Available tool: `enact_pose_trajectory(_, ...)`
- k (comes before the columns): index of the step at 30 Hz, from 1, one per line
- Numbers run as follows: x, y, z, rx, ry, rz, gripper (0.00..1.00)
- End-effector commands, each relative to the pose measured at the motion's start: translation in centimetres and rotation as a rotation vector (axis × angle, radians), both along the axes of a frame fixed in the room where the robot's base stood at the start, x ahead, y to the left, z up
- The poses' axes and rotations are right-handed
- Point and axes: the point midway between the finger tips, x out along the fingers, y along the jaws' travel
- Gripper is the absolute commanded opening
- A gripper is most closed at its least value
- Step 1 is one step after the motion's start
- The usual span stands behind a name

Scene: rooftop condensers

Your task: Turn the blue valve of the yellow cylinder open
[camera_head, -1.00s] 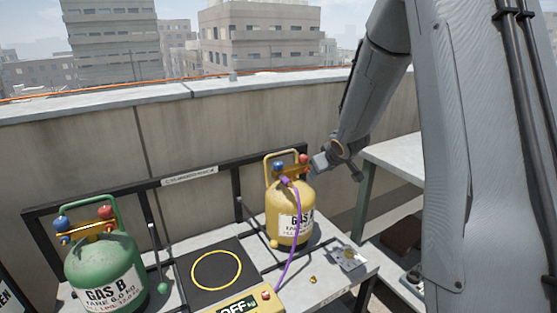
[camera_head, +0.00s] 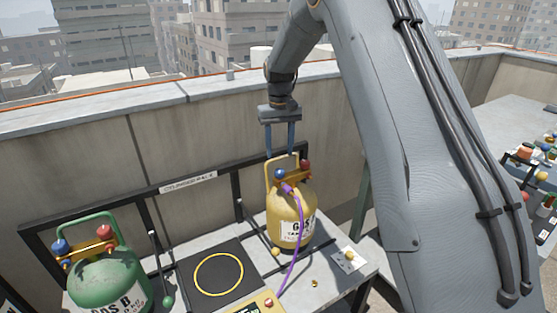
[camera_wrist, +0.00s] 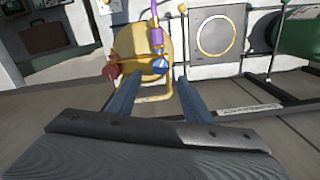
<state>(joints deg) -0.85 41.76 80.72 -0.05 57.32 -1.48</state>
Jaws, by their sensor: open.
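The yellow cylinder (camera_head: 290,218), labelled GAS, stands upright at the rack's right part. Its blue valve (camera_head: 280,174) and red valve (camera_head: 305,165) sit at its top, with a purple hose (camera_head: 294,230) attached. In the wrist view the blue valve (camera_wrist: 160,64) lies ahead, between the line of my two fingers, and the red valve (camera_wrist: 110,72) is to its left. My gripper (camera_head: 280,156) is open and empty, pointing down just above and behind the cylinder's yellow handle. Whether a finger touches the handle I cannot tell.
A green cylinder (camera_head: 112,280) labelled GAS B stands at the left. A black scale with a yellow ring (camera_head: 219,275) lies between the cylinders. A black rack rail (camera_head: 170,189) and a concrete wall (camera_head: 200,130) are behind. Small parts lie on another table at right.

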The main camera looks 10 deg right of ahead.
Motion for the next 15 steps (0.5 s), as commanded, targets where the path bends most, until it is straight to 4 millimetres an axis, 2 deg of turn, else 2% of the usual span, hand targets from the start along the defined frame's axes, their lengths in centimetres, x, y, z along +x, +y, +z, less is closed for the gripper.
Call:
enact_pose_trajectory(4, -0.2, 0.1, -1.3, 0.002, 0.009, 0.001, 0.46)
enact_pose_trajectory(15, -0.2, 0.0, -6.6, 0.001, 0.006, -0.001, 0.46)
